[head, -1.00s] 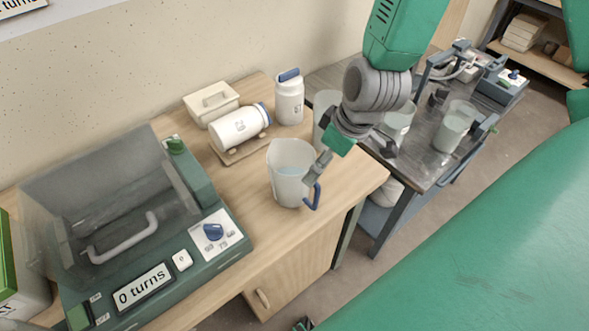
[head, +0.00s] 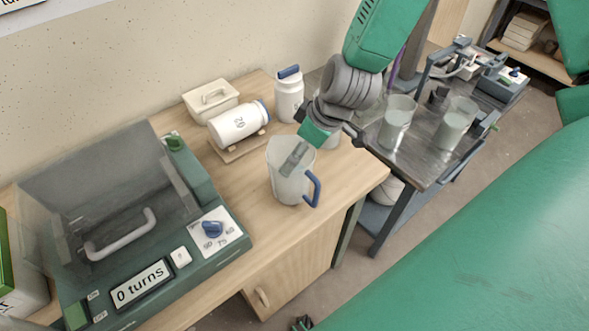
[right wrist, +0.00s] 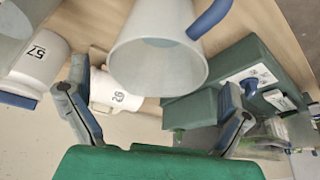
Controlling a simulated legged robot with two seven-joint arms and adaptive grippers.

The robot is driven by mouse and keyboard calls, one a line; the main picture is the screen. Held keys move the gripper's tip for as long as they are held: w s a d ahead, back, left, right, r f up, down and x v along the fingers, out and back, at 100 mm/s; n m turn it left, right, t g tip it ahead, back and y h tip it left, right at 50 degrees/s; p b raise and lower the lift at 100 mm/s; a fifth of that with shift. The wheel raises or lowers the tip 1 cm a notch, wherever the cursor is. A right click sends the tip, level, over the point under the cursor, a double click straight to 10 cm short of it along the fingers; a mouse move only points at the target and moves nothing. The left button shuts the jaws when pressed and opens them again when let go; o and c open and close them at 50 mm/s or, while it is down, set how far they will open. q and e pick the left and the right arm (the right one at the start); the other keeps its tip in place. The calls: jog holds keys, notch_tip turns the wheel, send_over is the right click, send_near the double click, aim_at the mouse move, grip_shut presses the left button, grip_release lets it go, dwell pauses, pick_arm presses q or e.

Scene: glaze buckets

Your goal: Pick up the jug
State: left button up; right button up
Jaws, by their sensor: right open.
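The jug (head: 283,187) is a translucent whitish vessel with a blue handle (head: 314,188). It stands upright near the front edge of the wooden counter, and a little pale blue shows inside. In the right wrist view the jug (right wrist: 157,62) is at the top middle, with its handle (right wrist: 209,18) at upper right. My right gripper (head: 300,152) is at the jug's rim in the head view, one finger overlapping the jug. In the wrist view my right gripper (right wrist: 155,90) is open, its fingers spread wide on either side below the jug. Contact cannot be told.
A green machine (head: 210,283) reading "0 turns" stands left. A metal cart (head: 425,165) at right holds clear buckets (head: 397,125). Bare counter lies between machine and jug.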

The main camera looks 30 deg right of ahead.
jog(key=x, duration=0.4)
jog(key=shift+f, duration=0.35)
jog(key=shift+d, duration=0.1)
jog(key=c, duration=1.3)
jog(key=shift+r, duration=0.2)
